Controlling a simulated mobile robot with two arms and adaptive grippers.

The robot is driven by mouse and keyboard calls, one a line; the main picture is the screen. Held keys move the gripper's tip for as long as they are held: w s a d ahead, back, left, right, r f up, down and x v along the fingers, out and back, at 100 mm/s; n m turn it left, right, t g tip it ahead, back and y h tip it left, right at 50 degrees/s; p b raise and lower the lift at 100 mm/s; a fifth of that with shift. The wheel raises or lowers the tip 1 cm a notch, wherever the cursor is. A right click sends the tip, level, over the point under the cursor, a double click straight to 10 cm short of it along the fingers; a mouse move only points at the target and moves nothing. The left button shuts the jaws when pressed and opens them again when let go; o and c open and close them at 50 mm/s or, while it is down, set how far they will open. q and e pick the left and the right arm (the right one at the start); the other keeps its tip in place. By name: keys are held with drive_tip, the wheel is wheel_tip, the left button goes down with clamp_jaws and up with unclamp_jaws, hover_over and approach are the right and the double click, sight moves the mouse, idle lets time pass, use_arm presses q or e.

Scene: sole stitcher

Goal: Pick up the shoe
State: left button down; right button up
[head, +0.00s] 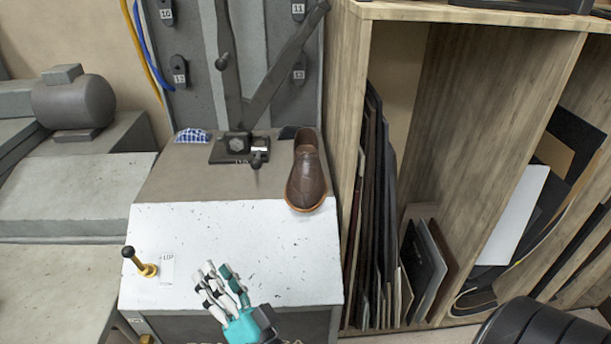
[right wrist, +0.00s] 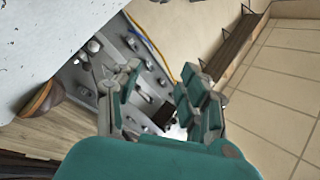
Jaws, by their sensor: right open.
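The brown leather shoe (head: 307,174) sits upright on the back right part of the machine's top, its toe toward me and over the edge of the white speckled surface (head: 280,250). Part of the shoe also shows at the left edge of the right wrist view (right wrist: 42,100). My right gripper (head: 220,283) is open and empty, over the front of the white surface, in front and to the left of the shoe and apart from it. Its fingers (right wrist: 160,98) show spread in the wrist view. My left gripper is not in view.
A black-knobbed lever (head: 140,262) stands at the left of the white surface. A dark clamp (head: 240,148) and a blue checked cloth (head: 193,136) are left of the shoe. A wooden shelf (head: 355,150) with upright sheets rises close on the right. The middle of the white surface is clear.

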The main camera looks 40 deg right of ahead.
drive_tip(key=s+d+r+m+g+h+b, duration=0.15)
drive_tip(key=d+r+m+h, duration=0.25)
drive_tip(key=d+m+h, duration=0.45)
drive_tip(key=m+g+h+b, duration=0.1)
drive_tip(key=m+g+h, duration=0.5)
drive_tip(key=m, duration=0.4)
approach(313, 204)
drive_tip(key=shift+w+d+r+n+g+y+b, duration=0.15)
drive_tip(key=shift+w+d+r+g+y+b, duration=0.15)
drive_tip(key=shift+w+d, duration=0.2)
drive_tip(key=shift+w+d+r+n+g+y+b, duration=0.15)
drive_tip(key=shift+w+d+r+g+b, duration=0.2)
drive_tip(key=shift+d, duration=0.3)
drive_tip(key=shift+w+d, duration=0.3)
drive_tip(key=shift+w, duration=0.1)
drive_tip(key=shift+w+d, duration=0.2)
drive_tip(key=shift+w, duration=0.1)
drive_tip(key=b+x, duration=0.1)
drive_tip(key=x, duration=0.3)
drive_tip(key=shift+w+f, duration=0.1)
drive_tip(key=shift+w, duration=0.15)
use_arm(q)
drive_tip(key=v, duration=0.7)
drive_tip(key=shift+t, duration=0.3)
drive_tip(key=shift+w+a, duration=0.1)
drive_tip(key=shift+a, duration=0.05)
use_arm(e)
drive_tip(key=shift+c, duration=0.2)
clamp_jaws()
